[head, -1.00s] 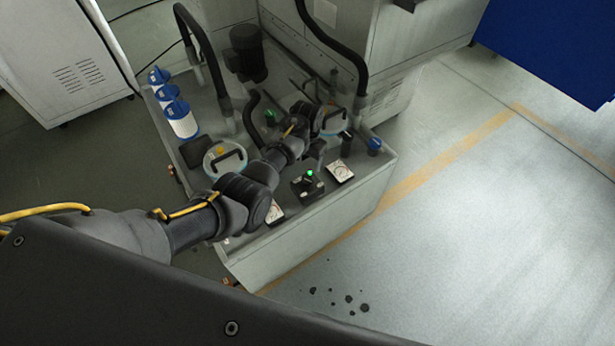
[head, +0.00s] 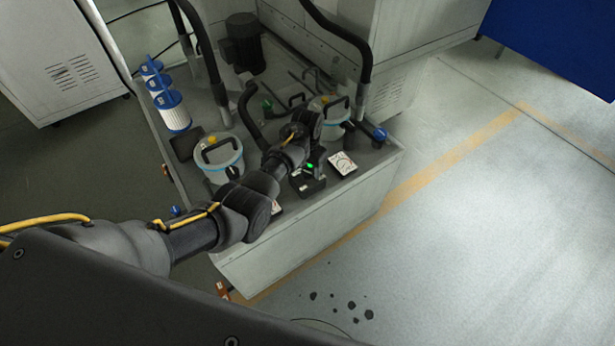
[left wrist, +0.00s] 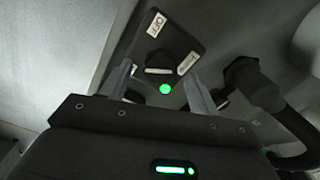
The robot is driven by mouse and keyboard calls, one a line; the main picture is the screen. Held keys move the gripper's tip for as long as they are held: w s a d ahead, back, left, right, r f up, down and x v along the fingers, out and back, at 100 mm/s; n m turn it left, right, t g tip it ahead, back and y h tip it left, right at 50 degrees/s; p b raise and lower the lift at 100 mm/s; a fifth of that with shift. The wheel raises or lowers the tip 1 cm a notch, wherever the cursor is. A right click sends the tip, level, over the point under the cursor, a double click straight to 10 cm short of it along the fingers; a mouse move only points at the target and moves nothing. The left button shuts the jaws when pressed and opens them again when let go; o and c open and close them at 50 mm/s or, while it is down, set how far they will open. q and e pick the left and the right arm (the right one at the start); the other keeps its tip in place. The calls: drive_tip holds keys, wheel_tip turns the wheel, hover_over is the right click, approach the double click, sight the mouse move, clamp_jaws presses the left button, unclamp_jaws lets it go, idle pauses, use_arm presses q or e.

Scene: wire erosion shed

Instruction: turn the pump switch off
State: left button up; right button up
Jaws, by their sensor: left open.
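The pump switch is a black box (head: 313,187) on the front of the grey tank unit, with a lit green lamp (head: 310,165); my arm partly covers it in the head view. In the left wrist view the switch box (left wrist: 190,40) carries an OFF label (left wrist: 157,23), a second label too small to read, and a dark knob (left wrist: 158,60). The green lamp shows there too, below the knob. My left gripper (left wrist: 158,74) is open, its fingers on either side of the knob; contact cannot be told. My right gripper is not in view.
A white gauge plate (head: 342,163) lies right of the switch. Round lidded pots (head: 220,165) and blue-white filter cartridges (head: 173,112) stand on the grey tank unit (head: 300,228). Black hoses (head: 345,38) rise behind. Floor to the right is clear apart from dark spots.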

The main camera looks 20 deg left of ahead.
use_arm(q)
drive_tip(key=shift+f+b, duration=0.35)
drive_tip(key=shift+f, duration=0.35)
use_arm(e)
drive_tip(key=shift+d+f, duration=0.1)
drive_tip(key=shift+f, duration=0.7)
use_arm(q)
drive_tip(key=shift+r, duration=0.1)
drive_tip(key=c, duration=1)
drive_tip(key=shift+o, duration=0.2)
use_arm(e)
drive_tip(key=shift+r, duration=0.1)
